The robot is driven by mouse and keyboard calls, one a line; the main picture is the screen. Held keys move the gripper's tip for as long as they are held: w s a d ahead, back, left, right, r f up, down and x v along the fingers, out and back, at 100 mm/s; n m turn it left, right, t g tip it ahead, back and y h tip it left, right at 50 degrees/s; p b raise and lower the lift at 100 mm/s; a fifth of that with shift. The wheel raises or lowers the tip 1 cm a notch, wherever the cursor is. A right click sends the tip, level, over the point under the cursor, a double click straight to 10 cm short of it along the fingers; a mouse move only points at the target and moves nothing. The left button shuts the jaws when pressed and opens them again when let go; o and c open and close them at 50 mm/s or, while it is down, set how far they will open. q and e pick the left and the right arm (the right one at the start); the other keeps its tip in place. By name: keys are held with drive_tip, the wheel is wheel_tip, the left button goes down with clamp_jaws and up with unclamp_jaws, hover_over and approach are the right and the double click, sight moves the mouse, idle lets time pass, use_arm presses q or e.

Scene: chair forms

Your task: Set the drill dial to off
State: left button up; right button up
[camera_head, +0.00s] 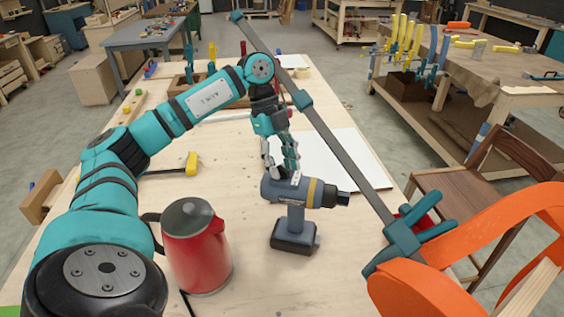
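A grey-blue cordless drill (290,213) stands upright on its battery base on the wooden workbench, with its dark chuck pointing right. A yellow ring shows near the front of its body. I cannot make out the dial or its setting. My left gripper (281,170) reaches down from above to the rear top of the drill body. Its fingertips are at or just behind the drill, and I cannot tell whether they touch it. The finger gap is too small to judge. My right gripper is not in view.
A red kettle (196,250) stands left of the drill, close to my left arm. A long bar clamp (335,145) crosses the workbench (260,290) to the right. A large orange form (425,288) fills the lower right. A white sheet (345,160) lies behind the drill.

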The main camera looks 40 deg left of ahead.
use_arm(q)
drive_tip(key=shift+c, duration=0.2)
clamp_jaws()
drive_tip(key=shift+s+n, duration=0.1)
drive_tip(key=shift+n, duration=0.2)
drive_tip(key=shift+n+t+p, duration=0.4)
drive_tip(key=shift+n+t, duration=0.2)
drive_tip(key=shift+n, duration=0.6)
drive_tip(key=shift+s+d+f+n+t+y, duration=0.15)
drive_tip(key=shift+n+t, duration=0.2)
drive_tip(key=shift+n, duration=0.7)
drive_tip(key=shift+w+a+r+n+t+y, duration=0.15)
drive_tip(key=shift+n+t, duration=0.2)
drive_tip(key=shift+n, duration=0.7)
drive_tip(key=shift+s+d+f, duration=0.1)
drive_tip(key=shift+f, duration=0.05)
drive_tip(key=shift+o, duration=0.2)
unclamp_jaws()
drive_tip(key=v, duration=1.2)
